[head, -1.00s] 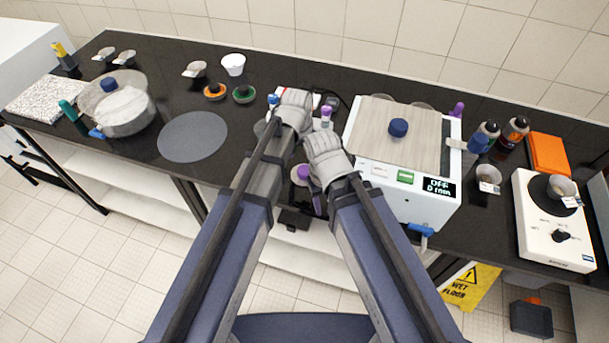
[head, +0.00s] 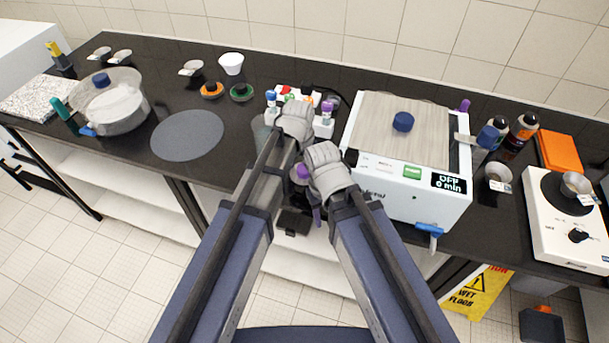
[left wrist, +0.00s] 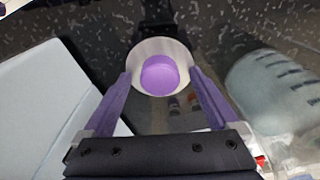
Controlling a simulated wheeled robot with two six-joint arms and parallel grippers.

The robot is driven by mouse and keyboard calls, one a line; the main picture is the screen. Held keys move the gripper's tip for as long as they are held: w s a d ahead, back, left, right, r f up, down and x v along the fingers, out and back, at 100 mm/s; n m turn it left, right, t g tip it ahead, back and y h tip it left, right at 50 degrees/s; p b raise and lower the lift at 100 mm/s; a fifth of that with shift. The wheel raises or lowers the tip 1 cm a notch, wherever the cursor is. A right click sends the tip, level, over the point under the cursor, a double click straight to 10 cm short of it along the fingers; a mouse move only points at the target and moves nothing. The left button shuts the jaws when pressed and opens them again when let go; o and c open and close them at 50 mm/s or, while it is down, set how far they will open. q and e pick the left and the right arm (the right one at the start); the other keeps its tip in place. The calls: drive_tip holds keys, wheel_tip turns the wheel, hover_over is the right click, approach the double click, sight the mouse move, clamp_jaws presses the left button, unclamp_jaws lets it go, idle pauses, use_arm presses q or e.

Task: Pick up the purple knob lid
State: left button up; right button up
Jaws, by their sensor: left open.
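The purple knob lid (left wrist: 160,76) is a pale round disc with a purple knob on top. In the left wrist view it sits just beyond and between the two purple fingers of my left gripper (left wrist: 161,82). The fingers are apart, with one on each side of the lid, and I cannot tell whether they touch it. In the head view the lid (head: 300,172) shows partly between my two wrists, near the front edge of the bench. My right wrist covers its surroundings, and my right gripper's jaws cannot be made out.
A clear graduated beaker (left wrist: 275,90) stands close to the right in the left wrist view. Small bottles and a rack are behind my wrists. A grey round mat (head: 188,135) lies to the left.

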use_arm(q)
drive_tip(key=c, duration=1.4)
drive_tip(key=shift+r, duration=0.1)
drive_tip(key=shift+c, duration=0.2)
